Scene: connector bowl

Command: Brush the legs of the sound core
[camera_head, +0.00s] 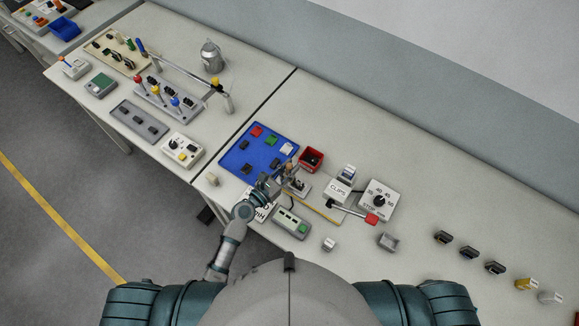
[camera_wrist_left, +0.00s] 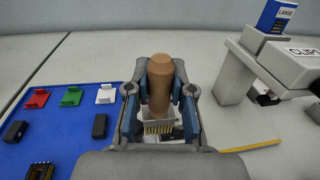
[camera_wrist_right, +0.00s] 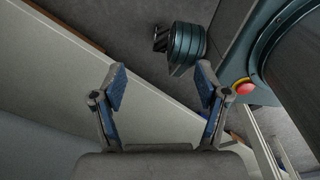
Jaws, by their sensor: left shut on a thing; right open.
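My left gripper (camera_head: 280,183) is shut on a brush with a brown handle (camera_wrist_left: 160,80). In the left wrist view its pale ferrule and yellowish bristles (camera_wrist_left: 158,128) show between the blue-padded fingers (camera_wrist_left: 158,105). The brush is beside the right edge of the blue mat (camera_head: 232,159). I cannot tell whether the bristles touch anything. A black chip with gold legs (camera_wrist_left: 40,170), possibly the sound core, shows at the lower left of the left wrist view, cut off by the frame. My right gripper (camera_wrist_right: 160,88) is open and empty, away from the work area.
The mat holds red, green, white and black parts. Right of the brush are a red bin (camera_head: 311,159), a CLIPS dispenser (camera_head: 337,192), a dial box (camera_head: 378,201) and a red-tipped lever (camera_head: 372,218). A grey-green device (camera_head: 291,223) sits in front. The table's back right is clear.

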